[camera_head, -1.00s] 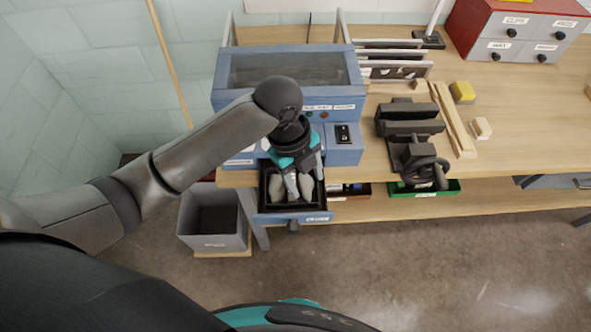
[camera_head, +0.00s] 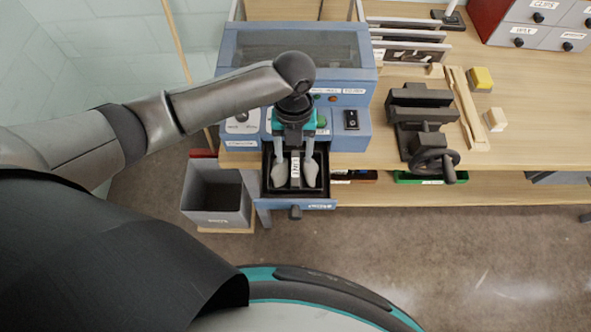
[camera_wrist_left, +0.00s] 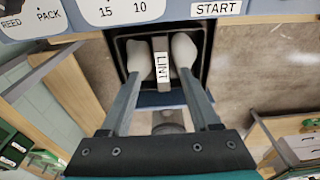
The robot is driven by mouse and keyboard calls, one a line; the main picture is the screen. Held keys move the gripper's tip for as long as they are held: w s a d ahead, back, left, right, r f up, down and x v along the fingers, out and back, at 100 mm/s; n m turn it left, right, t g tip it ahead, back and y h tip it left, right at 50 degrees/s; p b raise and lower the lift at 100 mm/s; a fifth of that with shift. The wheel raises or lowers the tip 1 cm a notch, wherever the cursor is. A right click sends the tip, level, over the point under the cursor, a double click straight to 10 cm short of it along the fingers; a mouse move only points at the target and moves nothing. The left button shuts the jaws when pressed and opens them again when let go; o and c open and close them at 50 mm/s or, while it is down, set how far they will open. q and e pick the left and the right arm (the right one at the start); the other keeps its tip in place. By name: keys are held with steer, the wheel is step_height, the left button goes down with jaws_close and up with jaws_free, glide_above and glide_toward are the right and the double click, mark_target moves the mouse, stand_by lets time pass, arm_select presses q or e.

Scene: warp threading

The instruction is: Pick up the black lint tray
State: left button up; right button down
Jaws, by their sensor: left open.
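The black lint tray (camera_head: 267,185) sits in the pulled-out drawer under the blue machine. In the left wrist view the tray (camera_wrist_left: 122,46) shows a raised middle bar labelled LINT (camera_wrist_left: 161,63). My left gripper (camera_head: 296,182) points down over the tray, its pale fingertips open on either side of the bar. In the left wrist view the left gripper (camera_wrist_left: 161,60) straddles the bar, with small gaps on both sides. The fingertips hide part of the tray's inside. My right gripper is not in view.
The blue machine (camera_head: 350,78) stands on the wooden bench (camera_head: 545,110) just behind the drawer. The drawer front (camera_head: 323,204) has a dark knob. A grey bin (camera_head: 216,205) stands at the left. A black vise (camera_head: 425,125) and a green tray (camera_head: 405,179) are at the right.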

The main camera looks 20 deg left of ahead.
mark_target(295, 167)
arm_select(q)
steer(key=f, duration=0.5)
steer(key=shift+s+d+f, duration=0.25)
steer(key=shift+s+f, duration=0.1)
steer(key=shift+s, duration=0.05)
jaws_close()
stand_by(0.4)
